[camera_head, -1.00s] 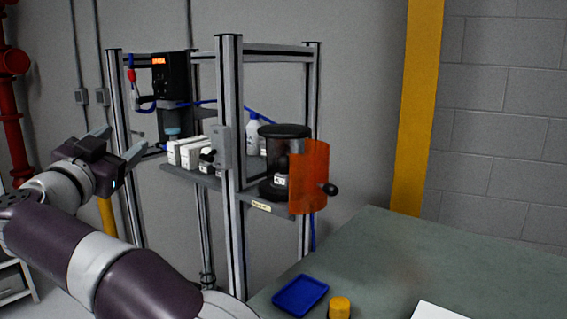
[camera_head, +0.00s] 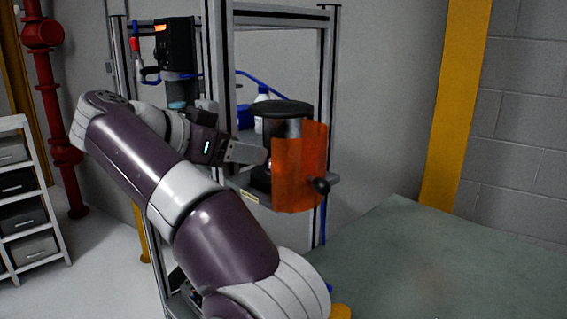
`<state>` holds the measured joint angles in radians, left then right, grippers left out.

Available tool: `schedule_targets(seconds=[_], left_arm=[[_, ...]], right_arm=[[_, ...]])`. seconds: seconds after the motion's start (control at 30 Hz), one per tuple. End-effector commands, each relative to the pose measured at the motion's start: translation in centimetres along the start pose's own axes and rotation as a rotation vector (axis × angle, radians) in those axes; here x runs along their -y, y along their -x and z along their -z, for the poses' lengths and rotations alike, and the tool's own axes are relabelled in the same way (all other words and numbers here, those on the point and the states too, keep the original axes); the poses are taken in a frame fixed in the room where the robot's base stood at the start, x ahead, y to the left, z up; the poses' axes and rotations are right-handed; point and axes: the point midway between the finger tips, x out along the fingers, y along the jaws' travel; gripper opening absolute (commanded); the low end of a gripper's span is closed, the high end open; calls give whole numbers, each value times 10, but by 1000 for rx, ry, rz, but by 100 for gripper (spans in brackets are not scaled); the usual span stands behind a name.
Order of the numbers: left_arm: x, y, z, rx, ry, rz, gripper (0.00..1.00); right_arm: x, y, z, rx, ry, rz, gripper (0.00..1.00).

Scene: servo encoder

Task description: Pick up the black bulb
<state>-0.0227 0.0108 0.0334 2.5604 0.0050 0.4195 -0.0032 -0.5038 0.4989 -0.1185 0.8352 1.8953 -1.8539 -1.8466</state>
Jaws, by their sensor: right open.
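My right gripper (camera_head: 246,150) is in front of the shelf rack, beside its front post, with one pale finger reaching right toward the black cylindrical device (camera_head: 287,108). It is open, and I see nothing held in it; the other finger is not clearly visible. A round black knob (camera_head: 319,186) sticks out from the orange translucent shield (camera_head: 297,168), right of the gripper and apart from it. I cannot tell whether this knob is the black bulb. The part of the shelf behind my gripper and forearm is hidden. My left gripper is not in view.
The metal-post rack (camera_head: 328,75) stands close around the gripper. A white bottle (camera_head: 262,95) is behind the device. A black unit with an orange display (camera_head: 173,45) hangs at upper left. The green table (camera_head: 420,255) at lower right looks clear where visible.

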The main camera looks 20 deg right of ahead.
Motion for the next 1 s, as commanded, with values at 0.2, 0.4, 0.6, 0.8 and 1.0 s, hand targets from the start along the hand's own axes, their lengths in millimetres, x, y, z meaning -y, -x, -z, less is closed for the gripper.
schedule_targets(seconds=[0.2,0.4,0.6,0.8,1.0], left_arm=[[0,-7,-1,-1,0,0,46],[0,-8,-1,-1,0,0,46],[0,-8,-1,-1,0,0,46],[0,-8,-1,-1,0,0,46],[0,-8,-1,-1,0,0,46]], right_arm=[[-3,-30,-2,-2,-1,-2,64],[-8,-65,-3,-2,0,-2,64],[-7,-74,-4,-1,-2,1,64],[-7,-73,-4,-1,-1,1,28],[-7,-73,-4,-1,-1,0,3]])
